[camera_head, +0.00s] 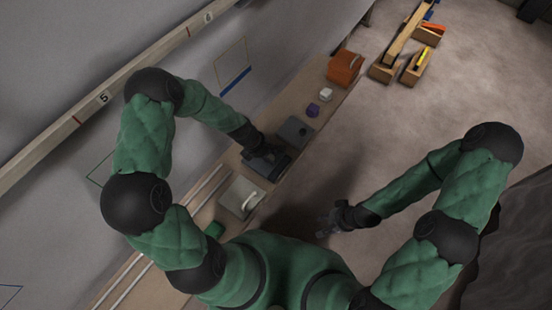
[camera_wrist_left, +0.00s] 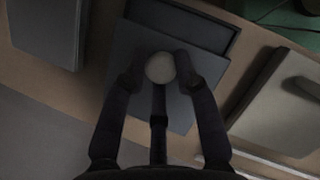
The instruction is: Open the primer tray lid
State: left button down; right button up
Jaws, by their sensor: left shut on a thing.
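The dark grey primer tray (camera_head: 277,172) sits on the narrow bench; it also shows in the left wrist view (camera_wrist_left: 215,32). Its flat grey lid (camera_wrist_left: 178,112) carries a pale round knob (camera_wrist_left: 160,67). A darker strip of the tray shows beyond the lid's far edge, so the lid looks offset from the tray. My left gripper (camera_head: 262,150) is over the tray, its fingers shut on the knob in the left wrist view (camera_wrist_left: 160,70). My right gripper (camera_head: 328,224) hangs away from the bench over the floor; its fingers are too small to judge.
A pale box with a handle (camera_head: 240,198) stands on one side of the tray, a dark grey box (camera_head: 295,131) on the other. Further along are a purple item (camera_head: 313,110), a white item (camera_head: 326,94) and an orange box (camera_head: 344,68).

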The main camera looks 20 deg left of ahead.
pick_arm(q)
jog(key=a, duration=0.2)
jog(key=w+a+p, duration=0.1)
jog(key=a, duration=0.1)
jog(key=w+a, duration=0.1)
jog(key=a, duration=0.1)
jog(key=shift+w+a, duration=0.15)
jog(key=shift+w, duration=0.1)
jog(key=c, duration=1)
grip_release()
jog(key=shift+s+r, duration=0.1)
jog(key=v, duration=1.2)
